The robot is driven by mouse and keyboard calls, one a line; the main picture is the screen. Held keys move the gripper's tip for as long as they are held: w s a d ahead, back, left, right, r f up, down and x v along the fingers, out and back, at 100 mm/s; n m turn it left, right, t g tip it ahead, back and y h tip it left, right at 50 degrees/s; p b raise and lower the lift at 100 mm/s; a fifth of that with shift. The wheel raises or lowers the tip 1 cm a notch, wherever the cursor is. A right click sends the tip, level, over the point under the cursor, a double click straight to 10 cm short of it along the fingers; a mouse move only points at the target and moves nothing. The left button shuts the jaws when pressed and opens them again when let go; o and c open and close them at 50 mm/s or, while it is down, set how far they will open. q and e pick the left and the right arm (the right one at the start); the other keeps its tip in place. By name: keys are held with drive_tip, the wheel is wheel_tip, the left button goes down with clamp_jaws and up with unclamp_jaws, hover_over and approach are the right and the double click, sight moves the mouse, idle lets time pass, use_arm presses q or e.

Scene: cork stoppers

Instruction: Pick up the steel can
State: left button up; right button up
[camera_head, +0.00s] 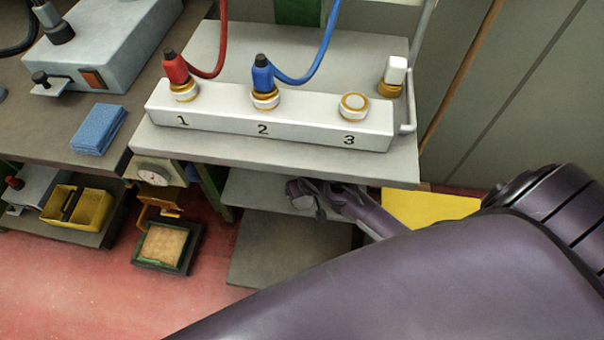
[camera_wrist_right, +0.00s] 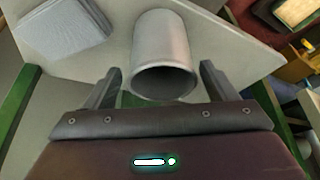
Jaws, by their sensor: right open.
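The steel can (camera_wrist_right: 162,45) is a plain grey cylinder on a pale shelf in the right wrist view, with its dark open mouth facing my right gripper. The fingers of my right gripper (camera_wrist_right: 158,73) are apart, one on each side of the mouth end, with visible gaps and no clear contact. In the head view my right arm reaches in from the right, and its gripper (camera_head: 306,196) is at the shelf below the bench top. The can is not clearly seen there. My left gripper is in neither view.
A white block (camera_head: 215,112) with numbered sockets and red and blue plugs stands on the bench top above my gripper. A folded grey cloth (camera_wrist_right: 65,28) lies left of the can. Green posts (camera_wrist_right: 18,112) flank the shelf. A yellow bin (camera_head: 90,208) stands far left.

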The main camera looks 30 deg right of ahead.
drive_tip(key=b+x, duration=0.1)
drive_tip(key=x, duration=0.3)
drive_tip(key=shift+w, duration=0.1)
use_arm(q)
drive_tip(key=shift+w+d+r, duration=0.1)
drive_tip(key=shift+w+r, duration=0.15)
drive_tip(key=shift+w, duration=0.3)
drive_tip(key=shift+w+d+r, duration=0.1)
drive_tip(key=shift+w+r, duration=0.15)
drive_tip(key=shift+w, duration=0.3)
use_arm(e)
drive_tip(key=c, duration=1.2)
drive_tip(key=shift+o, duration=0.2)
drive_tip(key=shift+r, duration=0.1)
